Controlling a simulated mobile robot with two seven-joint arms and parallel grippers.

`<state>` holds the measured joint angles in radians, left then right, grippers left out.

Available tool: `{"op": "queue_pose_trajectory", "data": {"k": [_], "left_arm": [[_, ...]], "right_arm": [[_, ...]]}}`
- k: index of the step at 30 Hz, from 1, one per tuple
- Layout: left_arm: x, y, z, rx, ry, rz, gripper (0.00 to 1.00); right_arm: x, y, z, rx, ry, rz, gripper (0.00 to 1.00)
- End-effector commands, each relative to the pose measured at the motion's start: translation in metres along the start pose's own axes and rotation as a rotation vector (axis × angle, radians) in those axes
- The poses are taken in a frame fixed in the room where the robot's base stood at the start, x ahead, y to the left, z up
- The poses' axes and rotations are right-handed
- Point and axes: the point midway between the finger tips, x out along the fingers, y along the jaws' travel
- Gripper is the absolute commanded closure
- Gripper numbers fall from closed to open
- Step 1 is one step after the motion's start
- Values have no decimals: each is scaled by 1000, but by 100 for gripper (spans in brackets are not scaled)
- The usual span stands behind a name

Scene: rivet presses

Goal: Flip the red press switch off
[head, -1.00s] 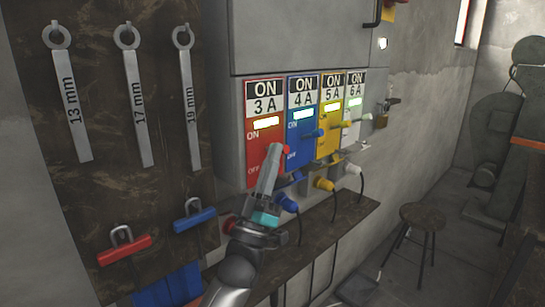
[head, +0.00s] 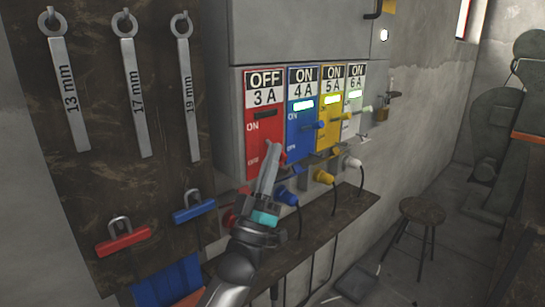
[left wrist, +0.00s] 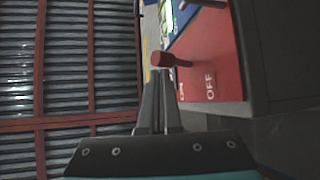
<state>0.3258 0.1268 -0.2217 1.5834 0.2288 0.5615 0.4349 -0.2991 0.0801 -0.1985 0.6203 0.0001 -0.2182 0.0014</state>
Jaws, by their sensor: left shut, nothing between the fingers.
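The red switch panel (head: 264,106) is on the grey cabinet, leftmost of the row. Its sign reads "OFF 3 A" and its indicator window is dark. Its red lever knob (head: 283,157) is down near the OFF marking. My left gripper (head: 273,146) is shut and empty, its fingertips right by the lever, seemingly touching it. In the left wrist view the red lever (left wrist: 168,60) is just beyond my shut fingertips (left wrist: 158,72), beside the printed "OFF". My right gripper is out of view.
Blue (head: 301,115), yellow (head: 331,110) and white (head: 353,105) switch panels read ON with lit windows. Plugs and cables sit below, above a narrow shelf (head: 325,220). Wrenches and red and blue padlocks (head: 194,206) hang at left. A stool (head: 422,212) stands at right.

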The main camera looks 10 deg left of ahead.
Motion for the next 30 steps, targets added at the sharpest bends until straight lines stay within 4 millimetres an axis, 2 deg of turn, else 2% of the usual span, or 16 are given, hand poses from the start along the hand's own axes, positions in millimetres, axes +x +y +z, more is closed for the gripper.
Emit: {"op": "queue_pose_trajectory", "data": {"k": [5, 10, 24, 30], "left_arm": [[-1, 0, -1, 0, 2, 1, 100], [-18, 0, 0, 0, 0, 0, 100], [-121, 0, 1, 0, -4, -1, 100], [-146, 0, 1, 0, -2, 0, 100]], "right_arm": [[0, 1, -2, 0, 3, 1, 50], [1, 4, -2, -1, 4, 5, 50], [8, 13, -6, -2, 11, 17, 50], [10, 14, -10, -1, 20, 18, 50]]}}
